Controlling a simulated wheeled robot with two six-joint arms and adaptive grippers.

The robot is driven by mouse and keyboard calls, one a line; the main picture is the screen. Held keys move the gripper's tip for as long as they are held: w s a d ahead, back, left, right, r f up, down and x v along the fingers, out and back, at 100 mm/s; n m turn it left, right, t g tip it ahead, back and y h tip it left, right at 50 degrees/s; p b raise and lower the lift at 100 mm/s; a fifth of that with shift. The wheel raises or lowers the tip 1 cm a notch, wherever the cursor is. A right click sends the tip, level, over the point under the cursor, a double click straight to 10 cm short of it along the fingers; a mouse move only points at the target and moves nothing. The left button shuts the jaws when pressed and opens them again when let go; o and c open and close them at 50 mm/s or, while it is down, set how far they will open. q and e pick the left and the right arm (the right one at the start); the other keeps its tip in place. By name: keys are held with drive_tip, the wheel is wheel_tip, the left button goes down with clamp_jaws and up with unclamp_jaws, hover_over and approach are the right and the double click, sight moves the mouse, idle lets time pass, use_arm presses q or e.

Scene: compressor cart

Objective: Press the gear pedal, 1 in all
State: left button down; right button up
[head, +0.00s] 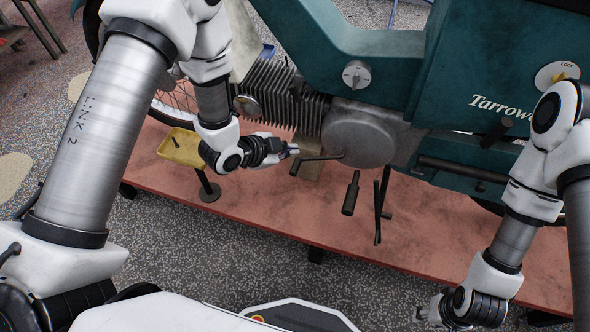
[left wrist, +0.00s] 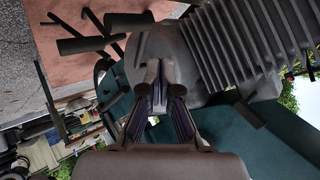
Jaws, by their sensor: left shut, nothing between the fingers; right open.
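The gear pedal (head: 320,158) is a thin dark lever with a short peg at its left end. It sticks out to the left from the round grey engine cover (head: 362,138) of the teal motorbike. My left gripper (head: 294,149) is shut and empty. Its tips are just above the pedal's peg in the head view; I cannot tell whether they touch. In the left wrist view the shut fingers (left wrist: 160,85) are in front of the grey engine casing (left wrist: 190,55); I cannot single out the pedal there for sure. My right gripper (head: 427,312) is open and empty at the bottom right, away from the bike.
A dark footpeg (head: 350,195) and thin stand bars (head: 379,207) hang right of the pedal. The finned cylinder (head: 285,95) is above left. A yellow tray (head: 182,148) on a post stands left. The bike stands on a reddish platform (head: 250,215).

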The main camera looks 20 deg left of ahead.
sight(295, 165)
use_arm(q)
drive_tip(key=shift+d+f+b, duration=0.2)
drive_tip(key=shift+f+b, duration=0.25)
drive_tip(key=shift+f, duration=0.85)
use_arm(e)
drive_tip(key=shift+f, duration=0.85)
use_arm(q)
drive_tip(key=shift+f, duration=0.1)
use_arm(e)
drive_tip(key=shift+f, duration=0.1)
use_arm(q)
drive_tip(key=shift+d+f, duration=0.1)
drive_tip(key=shift+f, duration=0.2)
use_arm(e)
drive_tip(key=shift+f, duration=0.15)
